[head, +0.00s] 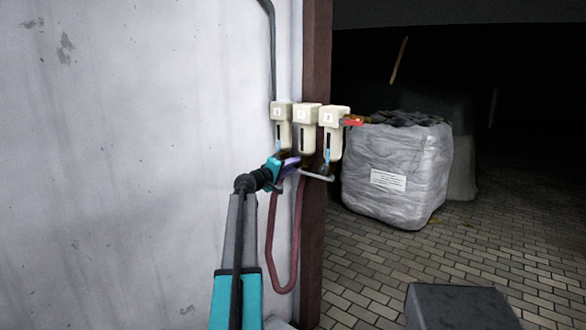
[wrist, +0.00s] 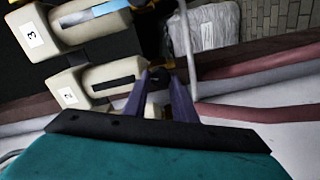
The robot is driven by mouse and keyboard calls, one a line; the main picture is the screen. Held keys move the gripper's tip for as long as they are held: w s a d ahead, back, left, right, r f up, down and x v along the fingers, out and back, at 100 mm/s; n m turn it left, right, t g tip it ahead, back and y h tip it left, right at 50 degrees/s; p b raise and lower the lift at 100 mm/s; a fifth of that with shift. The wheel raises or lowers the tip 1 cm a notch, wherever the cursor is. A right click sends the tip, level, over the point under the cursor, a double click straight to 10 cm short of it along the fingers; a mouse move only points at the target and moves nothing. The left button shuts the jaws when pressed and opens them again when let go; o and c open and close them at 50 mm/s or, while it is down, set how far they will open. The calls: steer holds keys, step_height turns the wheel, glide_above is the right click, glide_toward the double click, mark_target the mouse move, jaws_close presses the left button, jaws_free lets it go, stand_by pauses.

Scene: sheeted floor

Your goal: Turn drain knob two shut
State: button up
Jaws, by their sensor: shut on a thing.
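Three cream filter units numbered 1 (head: 281,112), 2 (head: 304,115) and 3 (head: 333,117) hang in a row by the wall's edge. My gripper (head: 294,161), with purple fingers, is at the bottom of unit 2 in the head view. In the wrist view, my gripper's fingers (wrist: 162,84) are on both sides of the dark drain knob at the lower end of unit 2 (wrist: 118,80), shut on it. The knob is mostly hidden between the fingers, so its turn angle cannot be told. Unit 3 (wrist: 92,28) is beside it.
A dark red hose (head: 270,240) loops below the units. A brown post (head: 315,60) stands behind them. A red-handled valve (head: 352,120) is right of unit 3. A wrapped grey bale (head: 395,205) stands on the paved floor (head: 480,250), which has open room at right.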

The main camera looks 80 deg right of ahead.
steer(key=shift+n+p, duration=0.3)
steer(key=shift+n, duration=1.9)
steer(key=o, duration=1)
steer(key=shift+o, duration=0.2)
steer(key=b+v, duration=0.2)
steer(key=v, duration=1.1)
steer(key=shift+a, duration=0.35)
steer(key=shift+w, duration=0.2)
